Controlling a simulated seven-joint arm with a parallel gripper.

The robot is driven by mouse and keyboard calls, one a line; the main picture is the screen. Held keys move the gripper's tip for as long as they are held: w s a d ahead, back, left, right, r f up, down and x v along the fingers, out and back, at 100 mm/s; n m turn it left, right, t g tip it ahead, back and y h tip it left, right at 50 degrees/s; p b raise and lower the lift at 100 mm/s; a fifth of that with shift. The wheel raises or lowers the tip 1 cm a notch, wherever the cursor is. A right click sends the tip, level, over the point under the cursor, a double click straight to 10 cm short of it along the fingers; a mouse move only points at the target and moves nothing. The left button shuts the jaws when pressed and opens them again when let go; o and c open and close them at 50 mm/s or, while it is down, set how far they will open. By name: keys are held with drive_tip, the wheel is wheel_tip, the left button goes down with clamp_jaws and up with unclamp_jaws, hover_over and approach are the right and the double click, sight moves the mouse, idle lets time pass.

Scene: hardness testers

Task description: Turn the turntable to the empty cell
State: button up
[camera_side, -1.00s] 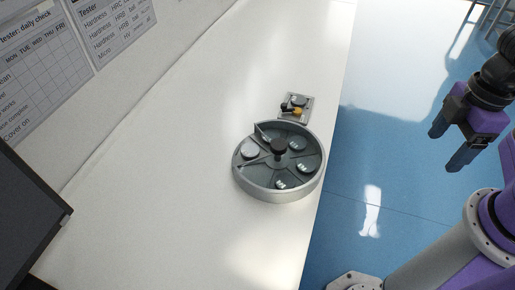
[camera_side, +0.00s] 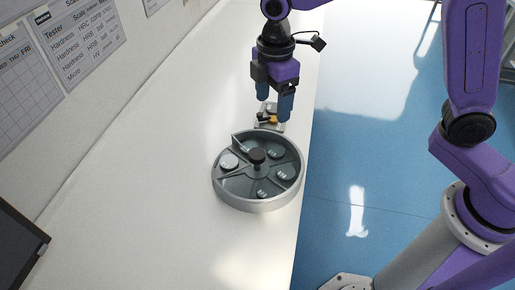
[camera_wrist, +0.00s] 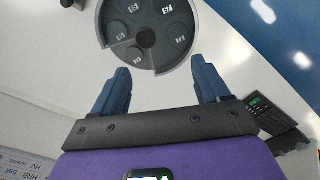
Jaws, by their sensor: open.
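The turntable (camera_side: 258,205) is a round grey tray on the white bench, with a dark knob (camera_side: 256,156) at its hub and thin walls dividing its cells. I cannot tell clearly which cell is empty. My gripper (camera_side: 274,107) points down, open with nothing between its fingers, above and behind the turntable in the side view. In the wrist view the turntable (camera_wrist: 103,20) lies beyond my open fingertips (camera_wrist: 160,72), apart from them.
A small grey plate (camera_side: 280,126) with a yellow and black part stands just behind the turntable, partly hidden by my fingers. A dark device with a lit green display (camera_wrist: 265,110) shows in the wrist view. The bench's right edge drops to a blue floor (camera_side: 345,250).

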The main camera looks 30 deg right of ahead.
sight(257, 153)
drive_tip(key=shift+n, duration=0.4)
drive_tip(key=w+f, duration=0.1)
drive_tip(key=f, duration=0.5)
drive_tip(key=w+a+f, duration=0.1)
drive_tip(key=f, duration=0.5)
drive_tip(key=w+f, duration=0.1)
drive_tip(key=f, duration=0.5)
drive_tip(key=shift+w+a+f, duration=0.2)
drive_tip(key=shift+w+f, duration=0.1)
drive_tip(key=shift+w, duration=0.1)
clamp_jaws()
